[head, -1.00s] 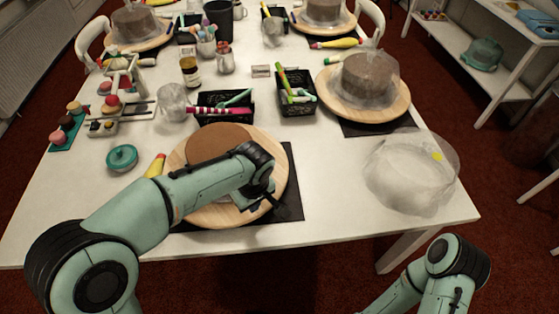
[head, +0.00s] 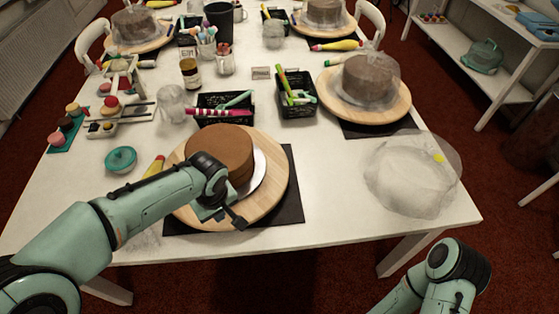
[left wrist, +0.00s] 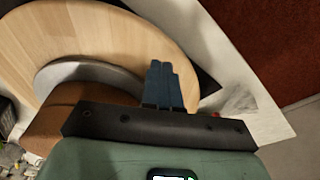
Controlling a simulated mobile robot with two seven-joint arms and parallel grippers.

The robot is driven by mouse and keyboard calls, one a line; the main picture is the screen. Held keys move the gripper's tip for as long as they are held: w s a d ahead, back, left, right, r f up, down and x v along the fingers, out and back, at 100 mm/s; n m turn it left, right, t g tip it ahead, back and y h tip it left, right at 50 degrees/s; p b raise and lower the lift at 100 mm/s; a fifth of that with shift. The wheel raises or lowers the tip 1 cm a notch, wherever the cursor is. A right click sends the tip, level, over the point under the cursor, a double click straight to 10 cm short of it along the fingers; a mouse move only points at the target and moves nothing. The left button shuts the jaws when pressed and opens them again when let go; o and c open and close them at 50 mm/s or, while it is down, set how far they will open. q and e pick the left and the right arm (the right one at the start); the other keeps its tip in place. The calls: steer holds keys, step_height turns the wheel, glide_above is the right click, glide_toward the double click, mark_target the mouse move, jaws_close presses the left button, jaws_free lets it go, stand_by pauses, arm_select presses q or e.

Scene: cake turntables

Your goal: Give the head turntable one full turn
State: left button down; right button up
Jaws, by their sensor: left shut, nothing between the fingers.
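The near turntable (head: 272,193) is a round wooden disc on a black mat (head: 290,210) at the table's near edge. A brown cake (head: 222,150) stands on it, on a white board (head: 257,172). My left gripper (head: 238,222) is over the disc's front part, in front of the cake. In the left wrist view the shut fingers (left wrist: 163,85) are over the wooden disc (left wrist: 95,35) near its rim, with the cake (left wrist: 60,110) beside them. I cannot tell whether they touch the wood. My right arm shows at lower right; its gripper is out of the picture.
A crumpled clear plastic cover (head: 405,180) lies to the right. Another turntable (head: 390,105) with a wrapped cake stands behind it.

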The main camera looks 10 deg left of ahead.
mark_target(261, 208)
arm_select(q)
steer(key=shift+f+b, duration=0.85)
steer(key=shift+f, duration=0.45)
steer(key=shift+w+d+p, duration=0.15)
steer(key=shift+w+d, duration=0.15)
steer(key=shift+d, duration=0.6)
steer(key=shift+w+d+p, duration=0.15)
steer(key=shift+w+d, duration=0.2)
steer(key=shift+d, duration=0.55)
steer(key=shift+w+d+p, duration=0.15)
steer(key=shift+w+d, duration=0.15)
steer(key=shift+d, duration=0.6)
steer(key=shift+d, duration=0.1)
steer(key=shift+w+d+f+p, duration=0.1)
steer(key=shift+w+d+p, duration=0.8)
steer(key=shift+w+d, duration=1.05)
steer(key=shift+s+d, duration=0.1)
steer(key=shift+s, duration=0.05)
steer(key=shift+r+p, duration=1.1)
steer(key=shift+r, duration=0.45)
steer(key=shift+r, duration=0.1)
